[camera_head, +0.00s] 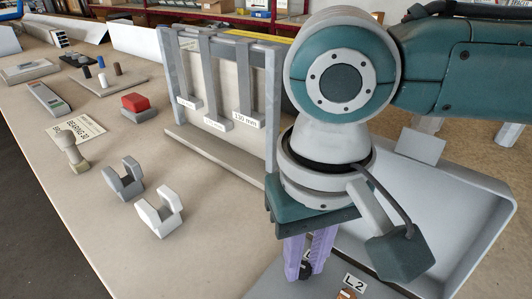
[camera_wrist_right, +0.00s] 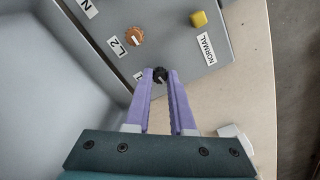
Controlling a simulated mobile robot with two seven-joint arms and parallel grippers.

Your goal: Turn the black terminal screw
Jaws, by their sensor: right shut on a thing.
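The black terminal screw (camera_wrist_right: 160,74) stands on a grey panel (camera_wrist_right: 180,55). It sits between the purple fingertips of my right gripper (camera_wrist_right: 160,80), which are shut on it from both sides. In the head view my right gripper (camera_head: 306,266) points down at the panel near the bottom edge, with the black screw (camera_head: 305,271) dark between its fingertips. A copper-coloured screw (camera_wrist_right: 134,36) by the label "L 2" and a yellow cap (camera_wrist_right: 198,19) by the label "NORMAL" are apart from the fingers. My left gripper is not in view.
A grey tray (camera_head: 468,200) lies right of the arm. A frame with hanging gauges (camera_head: 272,110) stands behind it. Two grey clamp-like pieces (camera_head: 160,214), a small knobbed piece (camera_head: 72,150) and a red block (camera_head: 135,102) sit on the table to the left.

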